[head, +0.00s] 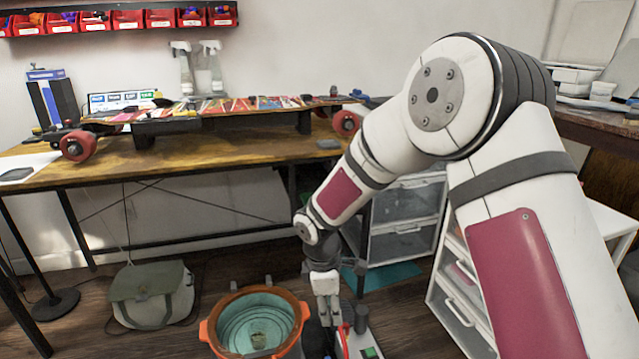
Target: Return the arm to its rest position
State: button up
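My white arm with maroon panels (340,195) comes in from the right and bends down toward the floor in front of the workbench. My gripper (328,310) points down at the lower middle, just right of an orange bucket (303,322). Its fingertips are small and partly lost among the things behind and below, so I cannot tell how far apart they are. I see nothing clearly held. A skateboard (225,112) with red wheels lies along the wooden workbench (190,160), apart from the arm.
A green bag (150,295) lies on the floor at left. Drawer units (405,215) stand behind and beside my arm. Spray bottles (183,70) stand at the wall under red bins (125,20).

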jog(key=s+d+r+m+h, duration=0.1)
jog(key=s+d+r+m, duration=0.3)
jog(key=s+d+r, duration=0.45)
jog(key=s+d+r+m, duration=0.5)
jog(key=s+r, duration=0.1)
jog(key=r, duration=0.6)
jog(key=s+d+r+m+y, duration=0.15)
jog(key=s+m, duration=0.25)
jog(key=s, duration=0.8)
jog(key=s+d+r+m+y, duration=0.15)
jog(key=s+m, duration=0.35)
jog(key=s, duration=0.7)
notch_tip(320, 180, up, 37)
jog(key=t+p, duration=0.3)
jog(key=p, duration=3.2)
jog(key=shift+w+d+r+n+t, duration=0.15)
jog(key=shift+r+n+t, duration=0.05)
jog(key=shift+n+t, duration=0.1)
